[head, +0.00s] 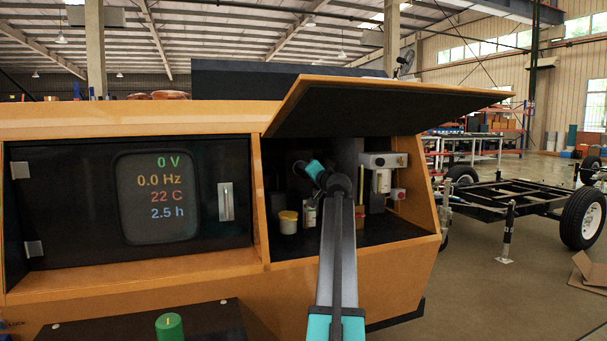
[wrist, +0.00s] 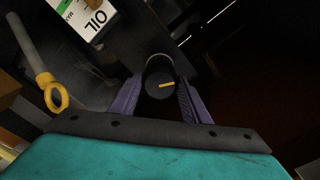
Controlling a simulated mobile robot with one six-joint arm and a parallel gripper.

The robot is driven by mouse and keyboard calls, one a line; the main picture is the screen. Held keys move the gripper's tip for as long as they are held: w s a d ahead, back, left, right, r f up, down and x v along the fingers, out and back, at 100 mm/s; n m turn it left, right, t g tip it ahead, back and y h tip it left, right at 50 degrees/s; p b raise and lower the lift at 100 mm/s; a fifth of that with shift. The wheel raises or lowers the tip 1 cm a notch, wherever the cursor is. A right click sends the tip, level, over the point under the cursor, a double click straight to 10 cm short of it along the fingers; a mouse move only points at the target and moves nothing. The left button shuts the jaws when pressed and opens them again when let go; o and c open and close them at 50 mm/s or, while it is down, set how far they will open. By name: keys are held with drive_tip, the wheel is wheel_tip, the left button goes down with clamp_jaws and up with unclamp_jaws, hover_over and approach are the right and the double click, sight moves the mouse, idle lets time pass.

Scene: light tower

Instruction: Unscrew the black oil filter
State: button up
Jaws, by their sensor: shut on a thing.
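The black oil filter (wrist: 158,76) shows in the wrist view as a dark round cylinder with a short yellow mark on its end. My gripper (wrist: 160,92) has its two purple fingers on either side of the filter and is shut on it. In the head view my arm reaches into the open compartment (head: 262,206) of the orange machine. The fingers and the filter are hidden there by the arm and shadow. I cannot tell how far the filter is turned.
A yellow ring handle (wrist: 55,96) on a grey tube and a white OIL label (wrist: 84,22) are near the filter. The raised hatch (head: 390,100) overhangs the compartment.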

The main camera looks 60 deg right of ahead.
drive_tip(key=shift+w, duration=0.1)
drive_tip(key=o, duration=1.3)
drive_tip(key=shift+c, duration=0.2)
drive_tip(key=shift+r+m+p, duration=0.1)
drive_tip(key=shift+m+p, duration=0.4)
drive_tip(key=shift+p, duration=0.45)
drive_tip(key=shift+m+p, duration=0.5)
drive_tip(key=shift+p, duration=0.3)
drive_tip(key=m+p, duration=0.2)
drive_tip(key=p, duration=0.1)
drive_tip(key=shift+m+p, duration=0.45)
drive_tip(key=shift+m, duration=0.05)
